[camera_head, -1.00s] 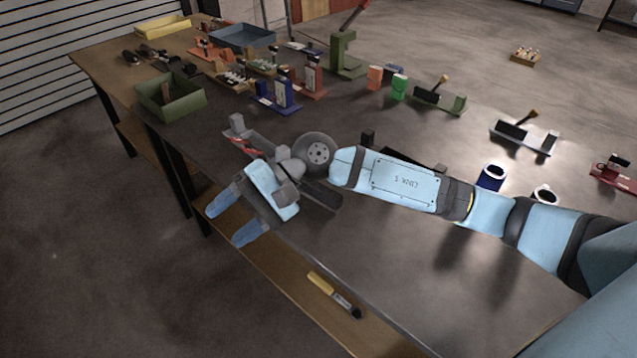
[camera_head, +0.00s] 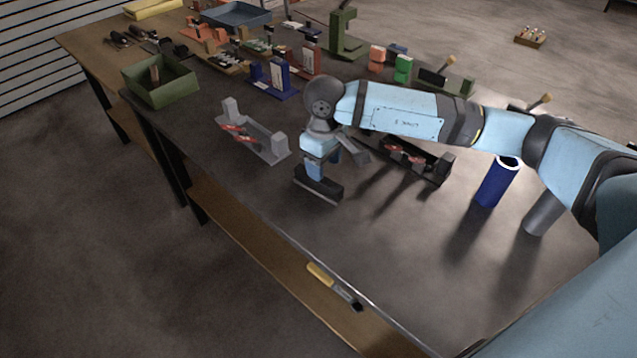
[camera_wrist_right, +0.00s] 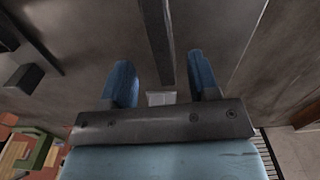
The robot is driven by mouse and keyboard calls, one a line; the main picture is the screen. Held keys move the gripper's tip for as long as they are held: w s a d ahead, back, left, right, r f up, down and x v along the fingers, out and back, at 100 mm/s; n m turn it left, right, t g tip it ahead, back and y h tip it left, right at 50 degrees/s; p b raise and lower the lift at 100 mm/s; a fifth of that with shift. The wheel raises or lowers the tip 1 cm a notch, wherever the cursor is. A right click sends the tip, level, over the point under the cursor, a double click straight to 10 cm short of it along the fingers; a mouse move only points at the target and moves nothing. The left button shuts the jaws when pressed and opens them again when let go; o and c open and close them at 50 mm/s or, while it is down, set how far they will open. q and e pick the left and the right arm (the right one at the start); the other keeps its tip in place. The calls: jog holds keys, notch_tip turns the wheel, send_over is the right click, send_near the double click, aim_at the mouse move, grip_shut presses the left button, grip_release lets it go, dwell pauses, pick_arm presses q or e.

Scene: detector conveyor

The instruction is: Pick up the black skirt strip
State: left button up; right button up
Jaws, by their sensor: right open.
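The black skirt strip (camera_head: 330,190) is a short dark bar lying near the front edge of the dark table, in the head view. My right gripper (camera_head: 313,176) points down at it from above, with its blue fingers close over the strip and partly hiding it. In the right wrist view my right gripper (camera_wrist_right: 162,72) is open, its two blue fingers spread apart. A long dark bar (camera_wrist_right: 157,35), which looks like the strip, runs from the top edge to between the fingers. I cannot tell whether the fingers touch it. My left gripper is not in view.
A grey bracket with red parts (camera_head: 273,150) stands left of the gripper; a black one (camera_head: 433,170) stands right. A blue tube (camera_head: 490,190) and a grey cylinder (camera_head: 543,213) stand further right. A green bin (camera_head: 170,95) is at left. The front right tabletop is clear.

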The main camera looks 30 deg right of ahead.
aim_at(325, 180)
jog(key=shift+s+f, duration=0.15)
jog(key=shift+f, duration=2.65)
jog(key=shift+c, duration=0.2)
grip_shut()
